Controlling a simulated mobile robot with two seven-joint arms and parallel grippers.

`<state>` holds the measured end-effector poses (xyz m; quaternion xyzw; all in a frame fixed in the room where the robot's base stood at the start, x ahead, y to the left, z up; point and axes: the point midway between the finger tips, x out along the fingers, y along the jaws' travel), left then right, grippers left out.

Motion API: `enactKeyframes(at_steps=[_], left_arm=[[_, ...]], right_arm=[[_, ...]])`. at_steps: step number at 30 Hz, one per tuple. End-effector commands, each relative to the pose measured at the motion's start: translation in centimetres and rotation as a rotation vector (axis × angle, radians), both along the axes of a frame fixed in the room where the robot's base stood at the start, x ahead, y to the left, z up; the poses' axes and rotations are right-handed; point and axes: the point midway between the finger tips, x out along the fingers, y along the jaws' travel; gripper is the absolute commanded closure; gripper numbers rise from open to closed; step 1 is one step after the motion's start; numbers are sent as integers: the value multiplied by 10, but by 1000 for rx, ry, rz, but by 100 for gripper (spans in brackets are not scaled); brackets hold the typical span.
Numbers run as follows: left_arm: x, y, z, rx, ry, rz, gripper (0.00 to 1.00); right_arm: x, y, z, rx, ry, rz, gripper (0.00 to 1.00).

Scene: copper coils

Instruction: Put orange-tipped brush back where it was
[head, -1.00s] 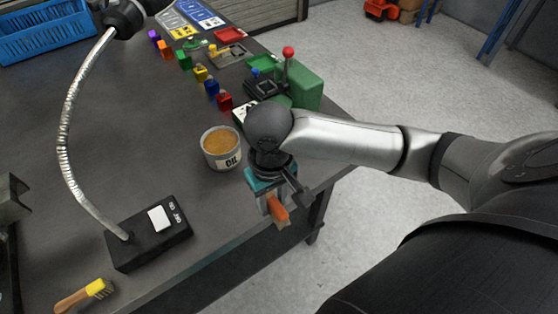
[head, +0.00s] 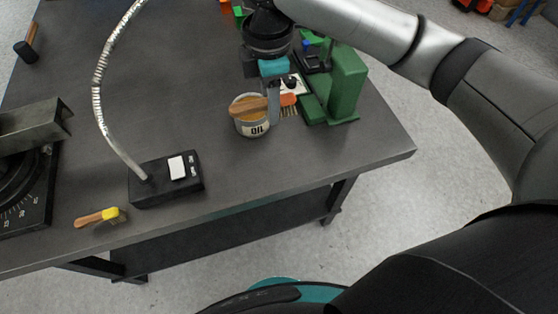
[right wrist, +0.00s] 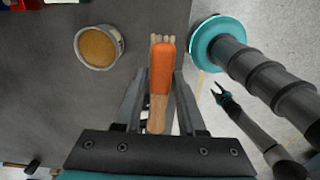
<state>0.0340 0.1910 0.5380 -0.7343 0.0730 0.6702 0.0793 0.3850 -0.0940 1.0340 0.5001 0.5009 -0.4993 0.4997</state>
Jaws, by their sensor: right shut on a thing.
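My right gripper (head: 268,100) is shut on the orange-tipped brush (head: 288,100). The brush has a wooden handle, an orange end and pale bristles pointing down. In the head view it overlaps the OIL can (head: 253,128); the height between them is hard to judge. In the right wrist view the brush (right wrist: 161,70) lies between the fingers (right wrist: 158,105), and the can (right wrist: 99,46) stands to its left, apart from it. What looks like my left gripper (right wrist: 219,92) is small in the right wrist view, jaws apart and empty.
A yellow-bristled brush (head: 101,217) lies at the table's front left. A black switch box (head: 165,180) with a flexible metal neck stands left of the can. A green press (head: 345,85) stands to the right. The table (head: 310,152) is clear in front of the can.

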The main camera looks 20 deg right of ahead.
Motion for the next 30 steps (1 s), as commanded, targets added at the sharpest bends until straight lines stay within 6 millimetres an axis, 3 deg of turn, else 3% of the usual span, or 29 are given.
enactKeyframes(at_steps=[5,18,30], left_arm=[[0,0,-5,0,0,0,50],[0,-1,-33,-1,-1,1,50],[0,-3,-43,-4,-1,1,50]], right_arm=[[1,1,-18,-3,5,36,100],[1,1,-132,-2,2,34,100],[0,1,-172,-2,1,34,100]])
